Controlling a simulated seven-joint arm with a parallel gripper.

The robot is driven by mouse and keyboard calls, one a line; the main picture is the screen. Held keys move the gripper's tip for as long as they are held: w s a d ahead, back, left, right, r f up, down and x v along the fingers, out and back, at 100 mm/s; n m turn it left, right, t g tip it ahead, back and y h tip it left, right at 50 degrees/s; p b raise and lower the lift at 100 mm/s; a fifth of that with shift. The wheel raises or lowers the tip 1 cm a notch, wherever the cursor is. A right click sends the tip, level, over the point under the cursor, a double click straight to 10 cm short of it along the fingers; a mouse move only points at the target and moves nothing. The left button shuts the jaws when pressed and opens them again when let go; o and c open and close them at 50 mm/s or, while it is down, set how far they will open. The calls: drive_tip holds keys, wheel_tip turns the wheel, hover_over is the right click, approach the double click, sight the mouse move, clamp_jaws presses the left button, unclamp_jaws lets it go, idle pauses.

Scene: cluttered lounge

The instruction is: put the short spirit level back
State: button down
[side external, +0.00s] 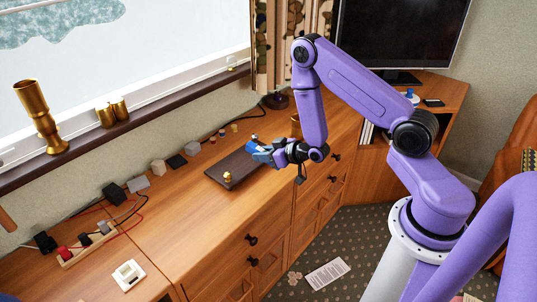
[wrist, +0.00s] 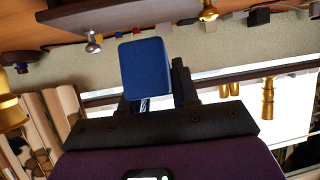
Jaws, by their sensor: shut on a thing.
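My gripper (side external: 272,153) is above the far part of a dark flat board (side external: 232,175) on the wooden sideboard. It is shut on a blue, block-like thing, which I take to be the short spirit level (side external: 260,154). In the wrist view the level (wrist: 146,68) shows as a blue rectangular end between the fingers, hiding part of them. In the side view it sits just above the board; I cannot tell whether it touches. A small brass piece (side external: 228,176) stands on the board's near part.
Small blocks and boxes (side external: 158,167) line the sideboard's wall side. A power strip with cables (side external: 85,245) and a white socket plate (side external: 128,274) are at the left. Brass vases (side external: 42,120) stand on the windowsill. The sideboard (side external: 185,225) is clear in front of the board.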

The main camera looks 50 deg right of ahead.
drive_tip(key=shift+w+a+f+n+g+y, duration=0.25)
drive_tip(key=shift+a+n+g+y, duration=0.1)
drive_tip(key=shift+n+y, duration=0.2)
drive_tip(key=shift+w+a+f+n+g+y, duration=0.1)
drive_tip(key=shift+w+a+n+g+y, duration=0.1)
drive_tip(key=shift+n+g+y, duration=0.25)
drive_tip(key=shift+s+f+n+g+y, duration=0.1)
drive_tip(key=shift+f+n+g+y, duration=0.2)
drive_tip(key=shift+n+g+y, duration=0.55)
drive_tip(key=shift+s+d+f+n+g+y, duration=0.2)
drive_tip(key=shift+n+g+y, duration=0.1)
drive_tip(key=shift+n, duration=0.25)
drive_tip(key=shift+s+d+f+n+g+y, duration=0.15)
drive_tip(key=shift+n+y, duration=0.1)
drive_tip(key=shift+n, duration=0.25)
drive_tip(key=shift+s+d+f+n+g+y, duration=0.15)
drive_tip(key=shift+d+f+n+g+y, duration=0.05)
drive_tip(key=shift+d+n+g, duration=0.25)
drive_tip(key=shift+s+d+f+n+g+y, duration=0.15)
drive_tip(key=shift+d+f+n+g+y, duration=0.05)
drive_tip(key=shift+d+n+g, duration=0.2)
drive_tip(key=shift+f, duration=3.35)
drive_tip(key=shift+f, duration=0.3)
